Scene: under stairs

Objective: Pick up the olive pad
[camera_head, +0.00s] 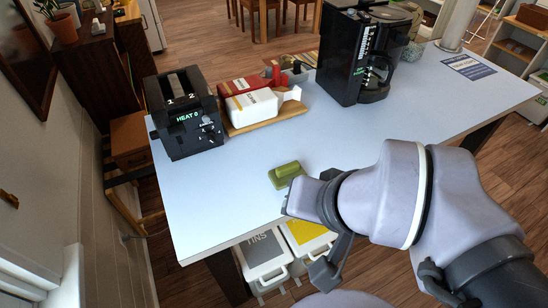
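The olive pad (286,175) is a small green block with a raised ridge or handle on top. It lies on the pale blue tabletop (235,180), towards its front edge. My gripper (303,198) is at the end of my grey arm, which reaches in from the right. In the picture it is just right of and below the pad and overlaps the pad's edge or nearly so. I cannot tell its height above the table or whether it touches the pad. Its fingertips are not clearly visible, so its opening is hidden.
A black toaster (185,115) stands at the table's left back corner. Beside it are red and white packages (252,105) on a wooden board. A black coffee machine (357,55) stands at the back. Lidded bins (264,257) stand below the front edge. The tabletop around the pad is clear.

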